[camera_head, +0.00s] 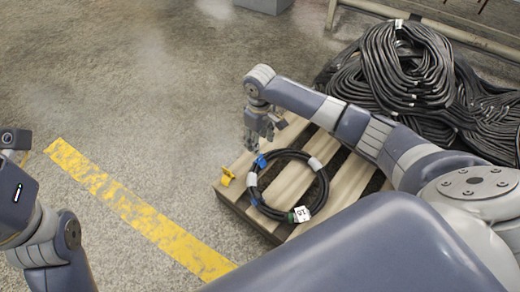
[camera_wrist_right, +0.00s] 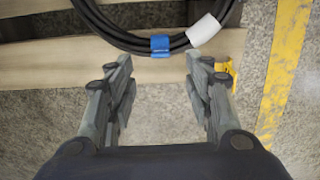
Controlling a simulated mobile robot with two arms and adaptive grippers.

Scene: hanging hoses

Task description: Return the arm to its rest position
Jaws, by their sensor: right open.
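My right arm (camera_head: 360,125) reaches in from the right over a wooden pallet (camera_head: 347,188). My right gripper (camera_head: 258,140) hangs above the pallet's far left corner, beside a coiled black hose (camera_head: 323,190) lying on the slats. In the right wrist view the right gripper (camera_wrist_right: 158,105) is open, with nothing between its fingers. The hose coil (camera_wrist_right: 120,38) with its blue band (camera_wrist_right: 160,46) and white band (camera_wrist_right: 204,30) lies ahead of the fingertips, apart from them. My left arm (camera_head: 35,225) shows at the left edge; its gripper cannot be made out.
A large pile of black hoses (camera_head: 405,65) lies at the upper right, near a metal rail (camera_head: 450,30). A yellow tag (camera_head: 227,177) is at the pallet's left corner. A yellow floor stripe (camera_head: 135,210) crosses the concrete. The floor at upper left is clear.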

